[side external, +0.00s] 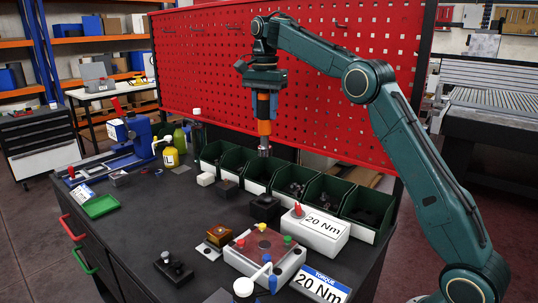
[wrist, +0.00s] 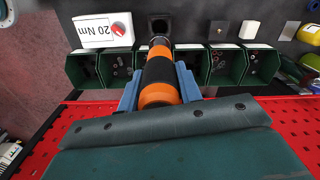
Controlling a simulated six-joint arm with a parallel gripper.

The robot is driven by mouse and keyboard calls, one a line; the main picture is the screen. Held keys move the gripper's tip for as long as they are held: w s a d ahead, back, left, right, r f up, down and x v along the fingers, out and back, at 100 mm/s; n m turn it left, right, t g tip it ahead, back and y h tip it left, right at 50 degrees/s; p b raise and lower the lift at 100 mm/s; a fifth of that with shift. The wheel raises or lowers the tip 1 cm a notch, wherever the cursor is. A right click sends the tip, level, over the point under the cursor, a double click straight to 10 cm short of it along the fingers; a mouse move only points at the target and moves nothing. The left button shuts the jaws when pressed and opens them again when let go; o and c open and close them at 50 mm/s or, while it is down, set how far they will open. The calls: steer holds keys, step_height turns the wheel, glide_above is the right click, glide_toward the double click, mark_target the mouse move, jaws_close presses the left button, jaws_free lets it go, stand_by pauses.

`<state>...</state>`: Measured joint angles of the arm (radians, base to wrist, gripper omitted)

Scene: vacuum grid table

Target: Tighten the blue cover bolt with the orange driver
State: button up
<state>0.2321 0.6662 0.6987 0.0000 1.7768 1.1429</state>
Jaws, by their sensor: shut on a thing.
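My gripper (side external: 265,92) is shut around the orange and black driver (side external: 264,128) and holds it upright in the air, tip down, above the bench. In the wrist view the driver (wrist: 160,72) lies between the two blue fingers of my gripper (wrist: 158,82). The pale cover fixture (side external: 244,262) stands near the front of the bench. Its reddish top carries red, green (side external: 287,240), yellow (side external: 240,243) and blue markers. The blue cover bolt (side external: 267,258) is at the near corner, well apart from the driver. Its seating is too small to tell.
A black block (side external: 265,207) stands on the bench below the driver. Green bins (side external: 313,199) line the back edge before the red pegboard (side external: 325,70). A white "20 Nm" box (side external: 318,231) with a red knob stands right of the fixture. The bench's left middle (side external: 150,205) is largely clear.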

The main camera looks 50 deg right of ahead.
steer(key=shift+a, duration=0.15)
steer(key=shift+s+a, duration=0.1)
steer(key=shift+a, duration=0.45)
steer(key=s+a+f+n, duration=0.3)
steer(key=s+a+f, duration=0.1)
steer(key=s+a, duration=0.4)
steer(key=s+a+f+n, duration=0.3)
steer(key=s+a+f, duration=0.1)
steer(key=s+a, duration=0.4)
steer(key=shift+a+f, duration=0.3)
steer(key=shift+a, duration=0.8)
steer(key=shift+s+f, duration=0.1)
steer(key=shift+f, duration=0.05)
steer(key=shift+f, duration=2.8)
stand_by(1.7)
